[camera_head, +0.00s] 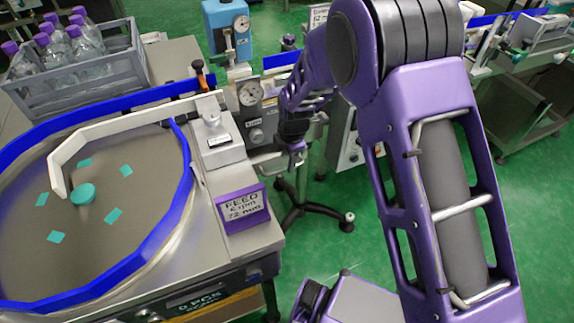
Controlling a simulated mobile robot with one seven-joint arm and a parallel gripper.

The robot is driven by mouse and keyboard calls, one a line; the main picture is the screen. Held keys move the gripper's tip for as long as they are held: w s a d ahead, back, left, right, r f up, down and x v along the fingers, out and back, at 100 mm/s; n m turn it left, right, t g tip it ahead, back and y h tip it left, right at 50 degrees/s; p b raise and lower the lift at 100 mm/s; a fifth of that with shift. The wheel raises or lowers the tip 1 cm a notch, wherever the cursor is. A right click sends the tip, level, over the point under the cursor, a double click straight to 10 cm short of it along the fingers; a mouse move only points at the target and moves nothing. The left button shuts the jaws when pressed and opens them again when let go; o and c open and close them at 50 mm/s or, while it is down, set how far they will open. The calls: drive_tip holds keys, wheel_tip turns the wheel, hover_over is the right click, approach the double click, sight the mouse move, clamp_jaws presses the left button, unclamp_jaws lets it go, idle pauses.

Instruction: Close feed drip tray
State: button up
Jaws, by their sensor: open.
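My gripper (293,149) hangs at the end of my purple arm, just right of the feed table's edge. It is small and dark in this view, and I see nothing held in it. The feed table (110,225) is a round grey turntable with a blue rim at the left, on a metal cabinet. A purple-framed FEED sign (243,207) stands on its right corner. I cannot clearly make out the drip tray. The cabinet's lower front is cut off by the picture's bottom edge, and a yellow strip (225,306) shows there.
A grey crate (115,72) of purple-capped bottles stands at the back left. Gauges and a blue unit (228,25) stand behind the gripper. A black stand foot (315,213) is on the green floor. My arm hides much of the middle and right.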

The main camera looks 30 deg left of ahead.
drive_tip(key=shift+w+a+f, duration=0.1)
drive_tip(key=shift+a+f, duration=0.05)
drive_tip(key=shift+f, duration=0.6)
drive_tip(key=shift+w+a+f, duration=0.1)
drive_tip(key=shift+f, duration=0.6)
drive_tip(key=shift+c, duration=0.3)
clamp_jaws()
